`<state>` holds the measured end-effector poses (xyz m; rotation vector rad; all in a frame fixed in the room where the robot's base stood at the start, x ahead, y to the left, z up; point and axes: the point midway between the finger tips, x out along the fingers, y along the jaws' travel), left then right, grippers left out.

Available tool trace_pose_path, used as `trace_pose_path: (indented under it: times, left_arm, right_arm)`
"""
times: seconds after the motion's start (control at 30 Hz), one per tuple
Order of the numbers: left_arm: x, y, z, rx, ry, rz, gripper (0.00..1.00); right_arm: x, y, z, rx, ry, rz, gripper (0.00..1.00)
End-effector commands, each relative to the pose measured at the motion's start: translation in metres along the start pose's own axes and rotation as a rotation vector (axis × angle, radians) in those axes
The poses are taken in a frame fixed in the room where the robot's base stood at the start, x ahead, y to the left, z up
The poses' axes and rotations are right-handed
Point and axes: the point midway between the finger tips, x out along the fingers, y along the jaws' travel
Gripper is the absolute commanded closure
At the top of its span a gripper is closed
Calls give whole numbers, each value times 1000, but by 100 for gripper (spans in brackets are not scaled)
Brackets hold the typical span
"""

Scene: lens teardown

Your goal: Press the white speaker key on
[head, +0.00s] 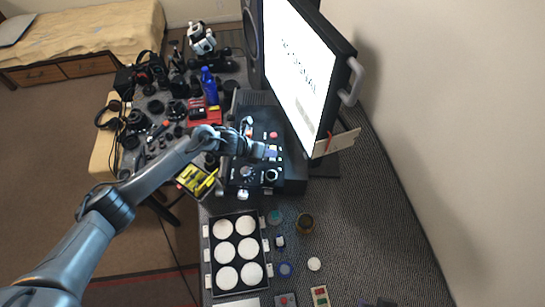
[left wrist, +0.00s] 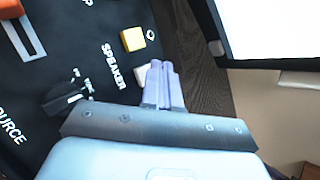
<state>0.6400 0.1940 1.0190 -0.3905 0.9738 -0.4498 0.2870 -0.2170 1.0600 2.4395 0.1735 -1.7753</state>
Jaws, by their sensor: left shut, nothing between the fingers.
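The black control panel (head: 262,183) stands below the monitor in the head view. In the left wrist view its face (left wrist: 60,60) carries the printed word SPEAKER. A white key (left wrist: 141,74) shows beside that label, partly hidden behind my fingers. A yellow key (left wrist: 132,39) sits just above it in the picture. My left gripper (left wrist: 160,66) is shut and empty, its fingertips over or beside the white key. I cannot tell if they touch it. In the head view my left gripper (head: 271,152) is over the panel's right part. My right gripper is not in view.
A large lit monitor (head: 300,75) stands close behind the panel. A black tray (head: 234,213) with several white discs lies in front. A small box with yellow contents (head: 197,181) is left of the panel. Camera parts and a blue bottle (head: 209,86) crowd the far table.

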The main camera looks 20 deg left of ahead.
Motion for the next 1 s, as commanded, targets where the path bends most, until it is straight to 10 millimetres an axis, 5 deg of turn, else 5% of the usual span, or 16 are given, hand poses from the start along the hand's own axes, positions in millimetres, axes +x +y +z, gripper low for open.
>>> trace_pose_path:
  times: [0.7,1.0]
  left_arm:
    - [-40,-29,29,2,0,1,100]
    - [-42,-30,30,0,0,0,100]
  right_arm:
    - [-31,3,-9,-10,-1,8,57]
    - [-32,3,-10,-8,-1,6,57]
